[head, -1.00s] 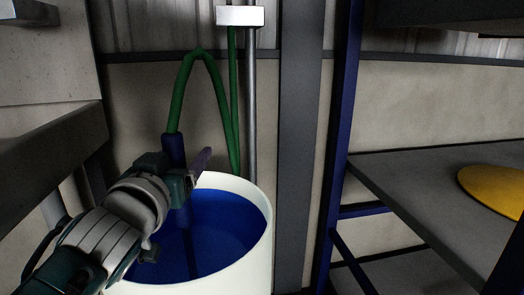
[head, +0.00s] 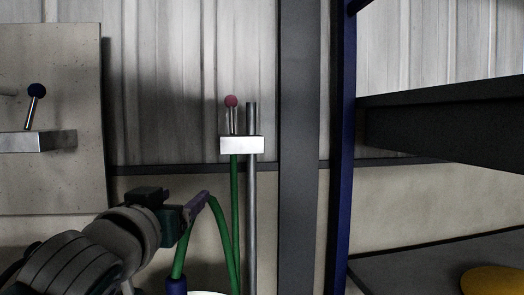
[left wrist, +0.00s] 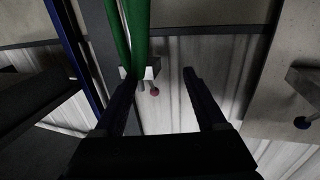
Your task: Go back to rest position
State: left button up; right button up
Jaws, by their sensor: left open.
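My left gripper (head: 198,205) is in the lower left of the head view, in front of the green hose (head: 222,232). In the left wrist view its two fingers (left wrist: 160,98) are apart with nothing held between them. The blue hose end (head: 176,286) and a sliver of the white barrel's rim (head: 208,293) show at the bottom of the head view. My right gripper is not in view.
A metal box (head: 242,146) with a red-knobbed lever (head: 231,102) sits on a pipe (head: 252,210). A blue post (head: 343,150) and a shelf holding a yellow disc (head: 492,281) stand to the right.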

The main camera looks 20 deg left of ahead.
pick_arm(q)
jog(key=s+d+r+m+g+h+p, duration=0.2)
jog(key=s+d+r+g+p, duration=0.25)
jog(key=s+p, duration=0.55)
jog(key=s+d+r+m+g+h+p, duration=0.1)
jog(key=s+d+r+m+g+p, duration=0.25)
jog(key=s+p, duration=0.6)
jog(key=s+d+r+g+h+p, duration=0.2)
jog(key=s+d+r+g+p, duration=0.3)
jog(key=s+p, duration=0.55)
notch_tip(320, 180, up, 34)
jog(key=a+p, duration=0.2)
jog(key=p, duration=3.1)
jog(key=shift+w+a+f+g, duration=0.15)
jog(key=shift+a+g, duration=0.1)
jog(key=shift+g, duration=0.05)
